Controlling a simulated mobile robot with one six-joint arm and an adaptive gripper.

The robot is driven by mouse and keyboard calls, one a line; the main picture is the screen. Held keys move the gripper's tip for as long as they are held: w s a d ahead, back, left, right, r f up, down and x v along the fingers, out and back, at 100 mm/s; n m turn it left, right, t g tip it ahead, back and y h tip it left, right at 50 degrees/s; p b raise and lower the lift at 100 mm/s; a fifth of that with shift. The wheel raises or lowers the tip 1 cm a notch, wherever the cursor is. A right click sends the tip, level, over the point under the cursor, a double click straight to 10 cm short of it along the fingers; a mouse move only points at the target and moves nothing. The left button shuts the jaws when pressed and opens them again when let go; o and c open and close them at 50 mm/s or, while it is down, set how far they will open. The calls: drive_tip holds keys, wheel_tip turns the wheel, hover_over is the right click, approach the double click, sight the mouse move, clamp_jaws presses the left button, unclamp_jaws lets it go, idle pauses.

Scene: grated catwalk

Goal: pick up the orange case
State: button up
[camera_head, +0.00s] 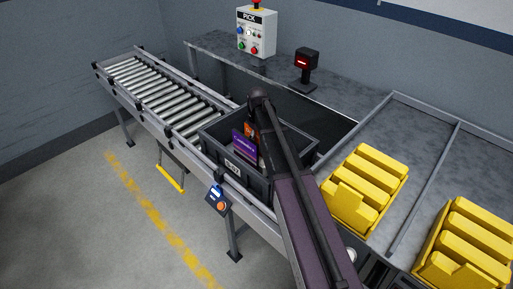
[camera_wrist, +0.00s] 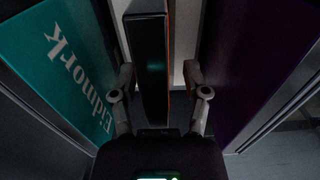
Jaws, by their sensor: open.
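The orange case (camera_head: 250,130) shows as a small orange patch inside the dark tote, partly hidden behind my arm and a purple box. In the wrist view it appears to be the upright slab with a dark narrow face (camera_wrist: 150,65) and an orange strip along its right side. My gripper (camera_wrist: 160,78) is open, with one finger on each side of this slab. I cannot tell whether either finger touches it. In the head view the fingers are hidden by my arm and the tote.
The dark grey tote (camera_head: 238,172) sits on a roller conveyor (camera_head: 165,92). A purple box (camera_head: 243,145) and a teal box (camera_wrist: 58,65) stand close by the slab. Yellow bins (camera_head: 365,190) are at right. A control box (camera_head: 256,32) and a scanner (camera_head: 305,65) stand behind.

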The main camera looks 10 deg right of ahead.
clamp_jaws()
drive_tip(key=shift+r, duration=0.1)
idle(0.3)
wheel_tip(320, 180, up, 10)
drive_tip(key=p, duration=1)
idle(0.6)
